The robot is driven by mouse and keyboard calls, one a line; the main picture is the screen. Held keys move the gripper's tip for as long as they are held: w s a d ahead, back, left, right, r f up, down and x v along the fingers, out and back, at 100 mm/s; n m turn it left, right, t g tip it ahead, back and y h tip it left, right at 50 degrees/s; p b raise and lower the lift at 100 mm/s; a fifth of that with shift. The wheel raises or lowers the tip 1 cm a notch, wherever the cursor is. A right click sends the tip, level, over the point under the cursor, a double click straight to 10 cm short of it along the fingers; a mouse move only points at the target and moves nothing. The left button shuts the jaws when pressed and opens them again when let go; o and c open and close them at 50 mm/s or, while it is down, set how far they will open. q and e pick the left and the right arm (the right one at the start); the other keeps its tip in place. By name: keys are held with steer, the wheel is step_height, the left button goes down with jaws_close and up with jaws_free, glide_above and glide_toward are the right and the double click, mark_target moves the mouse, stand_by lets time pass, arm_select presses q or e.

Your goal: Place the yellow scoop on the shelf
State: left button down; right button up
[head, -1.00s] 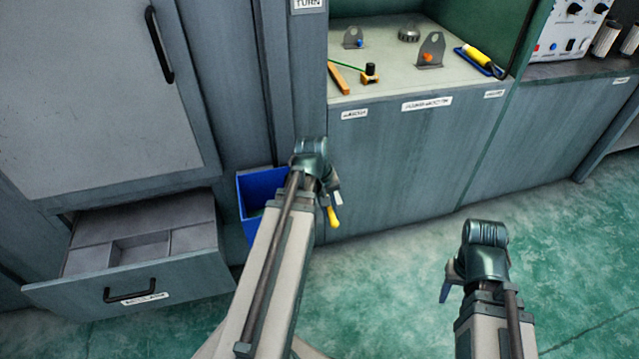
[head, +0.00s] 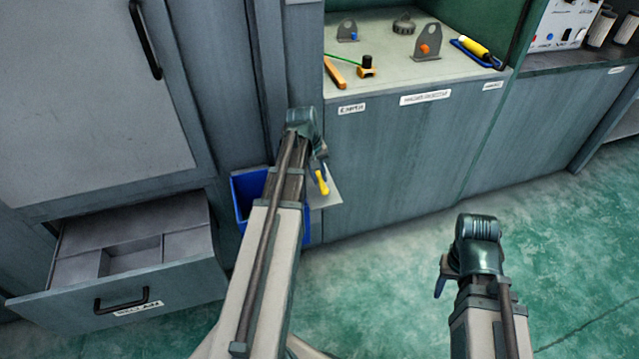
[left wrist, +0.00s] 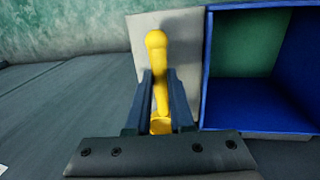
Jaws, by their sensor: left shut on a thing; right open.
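The yellow scoop is in my left gripper (head: 319,166), which is shut on it. In the head view its yellow end (head: 322,184) points down, in front of the cabinet and to the right of the blue bin. In the left wrist view the yellow scoop (left wrist: 158,75) stands between the two dark fingers (left wrist: 160,100), rounded end outward; its lower part is partly hidden. My right gripper (head: 441,286) is open, low over the floor. The pale work surface (head: 390,80) in the green-walled bay is up and to the right of my left gripper; I cannot tell whether it is the shelf.
A blue bin (left wrist: 207,70) is beside the scoop. A flat grey plate (left wrist: 140,40) shows behind the scoop. An open drawer (head: 130,290) is at left. Floor at right is clear.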

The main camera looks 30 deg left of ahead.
arm_select(q)
step_height(320, 180, down, 2)
steer(key=shift+f+b, duration=0.2)
steer(key=shift+b, duration=0.5)
steer(key=shift+r, duration=0.15)
arm_select(e)
step_height(320, 180, down, 2)
steer(key=shift+d+f, duration=0.1)
steer(key=shift+d, duration=0.05)
arm_select(q)
steer(key=c, duration=0.8)
jaws_free()
arm_select(e)
steer(key=shift+f, duration=0.1)
arm_select(q)
steer(key=r+p, duration=0.4)
steer(key=s+a+r+p, duration=0.1)
steer(key=r+p, duration=0.3)
steer(key=s+r+p, duration=0.1)
steer(key=r+p, duration=0.2)
steer(key=p, duration=0.1)
steer(key=shift+a+r, duration=0.2)
steer(key=shift+r, duration=0.2)
arm_select(e)
step_height(320, 180, up, 12)
